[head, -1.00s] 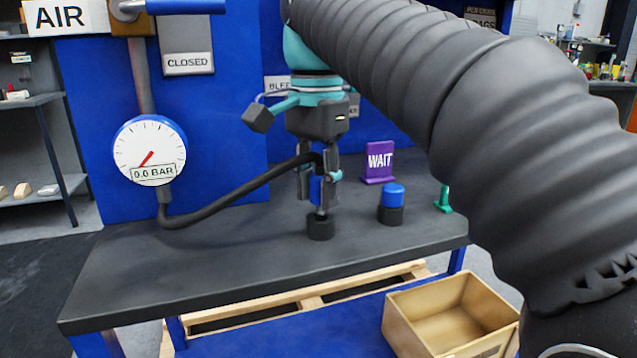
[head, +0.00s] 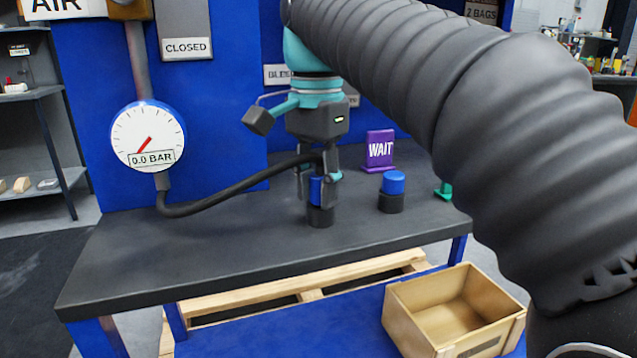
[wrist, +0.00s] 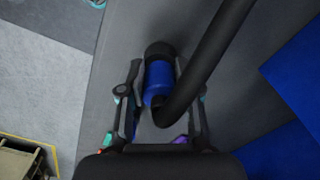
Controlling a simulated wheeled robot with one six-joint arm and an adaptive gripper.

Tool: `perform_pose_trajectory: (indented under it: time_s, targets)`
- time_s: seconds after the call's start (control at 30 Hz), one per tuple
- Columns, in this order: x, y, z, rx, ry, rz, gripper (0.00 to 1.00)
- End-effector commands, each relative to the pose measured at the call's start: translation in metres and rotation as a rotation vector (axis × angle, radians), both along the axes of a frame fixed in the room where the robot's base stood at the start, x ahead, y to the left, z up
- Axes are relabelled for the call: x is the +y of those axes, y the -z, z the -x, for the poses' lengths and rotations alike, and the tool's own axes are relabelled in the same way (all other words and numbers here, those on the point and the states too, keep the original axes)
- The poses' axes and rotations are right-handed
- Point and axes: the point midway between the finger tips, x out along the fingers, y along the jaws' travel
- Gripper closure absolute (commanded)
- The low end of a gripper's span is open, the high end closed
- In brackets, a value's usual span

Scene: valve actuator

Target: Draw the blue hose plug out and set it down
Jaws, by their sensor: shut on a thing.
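The blue hose plug (head: 316,190) is upright between the fingers of my gripper (head: 317,178), which is shut on it. Its lower end meets a round black socket (head: 320,216) on the dark bench; how far it sits inside cannot be seen. A black hose (head: 230,188) runs from the plug to the pressure gauge (head: 148,137), which reads 0.0 BAR. In the wrist view the plug (wrist: 158,80) lies between both fingers, with the black socket (wrist: 158,49) beyond it and the hose (wrist: 205,65) crossing to the right.
A second black socket with a blue cap (head: 392,190) stands to the right, near a purple WAIT sign (head: 380,150) and a partly hidden green piece (head: 444,190). The bench top (head: 220,240) is clear in front. A wooden box (head: 410,325) sits lower, at front right.

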Motion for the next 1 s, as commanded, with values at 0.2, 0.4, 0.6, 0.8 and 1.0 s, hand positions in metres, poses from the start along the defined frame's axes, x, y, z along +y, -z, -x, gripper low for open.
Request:
perform_pose_trajectory:
  time_s: [0.2,0.4,0.6,0.8,1.0]
  targets:
    - [0.0,0.003,0.0,0.0,0.0,0.0,0.52]
    - [0.0,0.003,0.0,0.0,0.0,0.0,0.38]
    - [0.0,0.003,0.0,0.0,0.0,0.0,0.38]
    - [0.0,0.002,0.0,0.0,0.0,0.0,0.38]
    - [0.0,-0.012,0.0,0.0,0.0,0.0,0.38]
